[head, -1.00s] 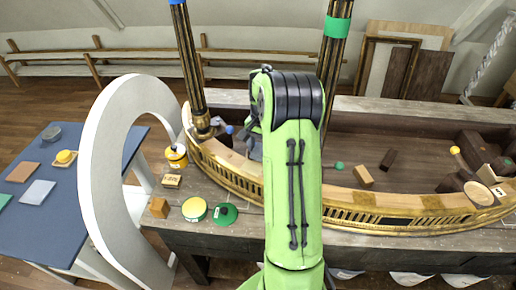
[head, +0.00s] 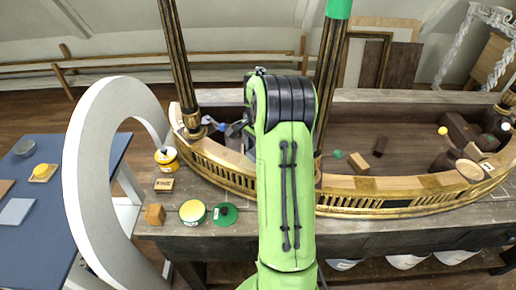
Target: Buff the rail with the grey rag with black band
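The rail is the long gilt, pierced curved band (head: 345,205) along the front of the console, running from the left post to the far right. My gripper (head: 238,130) is mostly hidden behind my green arm, near the left end of the rail and over the console's inside. Only dark grey parts of it show, so its fingers cannot be made out.
A white ring-shaped form (head: 80,160) stands at left, beside a blue table (head: 70,195) with pads. A yellow tin (head: 192,212), green disc (head: 225,214) and wooden block (head: 155,214) sit on the bench front. Gilt posts (head: 180,60) rise behind the rail.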

